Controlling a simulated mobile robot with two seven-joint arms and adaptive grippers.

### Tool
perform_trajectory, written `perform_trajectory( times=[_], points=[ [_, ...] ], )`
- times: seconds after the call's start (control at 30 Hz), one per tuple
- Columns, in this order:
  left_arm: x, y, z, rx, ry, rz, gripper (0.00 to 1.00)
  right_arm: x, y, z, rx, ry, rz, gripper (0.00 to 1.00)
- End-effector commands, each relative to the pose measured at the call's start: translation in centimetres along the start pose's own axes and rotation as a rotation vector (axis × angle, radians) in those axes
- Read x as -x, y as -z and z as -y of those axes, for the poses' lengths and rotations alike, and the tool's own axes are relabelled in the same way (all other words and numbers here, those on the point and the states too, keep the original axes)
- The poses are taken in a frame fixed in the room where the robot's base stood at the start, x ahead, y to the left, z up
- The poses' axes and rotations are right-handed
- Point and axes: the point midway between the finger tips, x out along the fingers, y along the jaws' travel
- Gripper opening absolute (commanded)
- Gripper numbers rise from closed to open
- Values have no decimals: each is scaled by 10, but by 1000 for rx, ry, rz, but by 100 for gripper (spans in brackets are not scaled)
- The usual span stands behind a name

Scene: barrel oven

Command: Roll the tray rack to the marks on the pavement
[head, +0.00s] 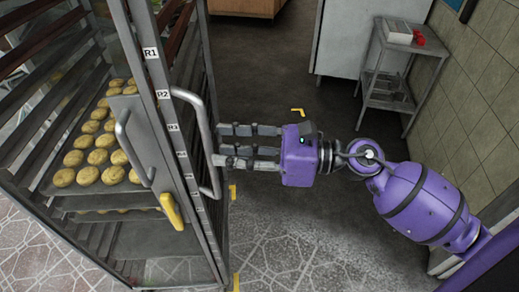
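The tray rack (158,75) is a tall metal frame at the left of the head view, with labels R1, R2 and R3 on its upright. A tray of round golden rolls (97,157) sits inside it. A long grey bar handle (199,107) stands on its near right side. My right gripper (222,147) reaches in from the right, its grey fingers straight and spread, tips at or close to this bar; contact is unclear. Yellow corner marks show on the pavement behind the gripper (298,111), beside the rack (233,191) and at the bottom edge (236,282). My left gripper is out of view.
A small metal side table (388,100) with a white box and a red item stands against the tiled wall at the right. A light cabinet (350,45) is at the back. Dark floor between rack and table is clear; patterned paving lies in front.

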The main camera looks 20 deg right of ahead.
Motion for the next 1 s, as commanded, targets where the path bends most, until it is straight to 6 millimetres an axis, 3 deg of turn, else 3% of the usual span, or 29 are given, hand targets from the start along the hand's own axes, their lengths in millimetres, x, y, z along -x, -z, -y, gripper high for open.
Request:
perform_trajectory(
  times=[0.2,0.4,1.0],
  points=[
    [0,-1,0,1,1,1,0,46,1,0,-3,3,-1,32],
    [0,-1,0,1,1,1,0,70,1,0,-3,1,0,32],
    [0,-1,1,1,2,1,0,74,0,0,-7,-1,-1,32]
  ],
)
